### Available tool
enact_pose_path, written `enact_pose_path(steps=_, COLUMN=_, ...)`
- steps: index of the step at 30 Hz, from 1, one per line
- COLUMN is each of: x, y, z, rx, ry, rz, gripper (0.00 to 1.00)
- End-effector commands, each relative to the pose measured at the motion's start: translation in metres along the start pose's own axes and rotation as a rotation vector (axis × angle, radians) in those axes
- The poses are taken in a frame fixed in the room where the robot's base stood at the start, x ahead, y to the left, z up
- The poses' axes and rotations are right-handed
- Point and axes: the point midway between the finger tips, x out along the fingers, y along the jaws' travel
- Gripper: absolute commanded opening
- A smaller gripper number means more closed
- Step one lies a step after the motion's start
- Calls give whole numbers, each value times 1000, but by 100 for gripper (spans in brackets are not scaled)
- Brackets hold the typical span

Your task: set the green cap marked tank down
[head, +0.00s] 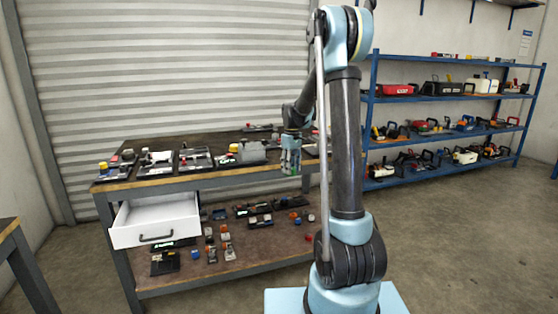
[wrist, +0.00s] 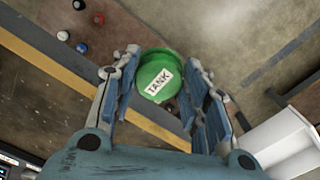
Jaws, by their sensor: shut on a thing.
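The green cap (wrist: 160,70) has a white label that reads TANK and faces the wrist camera. My gripper (wrist: 162,80) is shut on it, with a blue-grey finger on each side of the cap. In the head view my gripper (head: 290,160) hangs at the front edge of the workbench (head: 225,180), right of its middle. Some green shows between the fingers there, but the cap is too small to make out clearly. The cap is held in the air. Its underside is hidden.
A white drawer (head: 157,222) stands open at the bench's left; it also shows in the wrist view (wrist: 285,145). Trays and parts line the bench top. The lower shelf (head: 185,280) holds several small parts. A blue rack (head: 445,98) stands at the right.

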Motion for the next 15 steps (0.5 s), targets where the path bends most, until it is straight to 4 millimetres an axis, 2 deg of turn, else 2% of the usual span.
enact_pose_path(steps=3, x=24, y=25, z=11, rx=240, ry=0, rz=0, gripper=17)
enact_pose_path(steps=9, x=55, y=55, z=28, rx=572, ry=0, rz=0, gripper=17)
enact_pose_path(steps=15, x=70, y=68, z=38, rx=735, ry=0, rz=0, gripper=17)
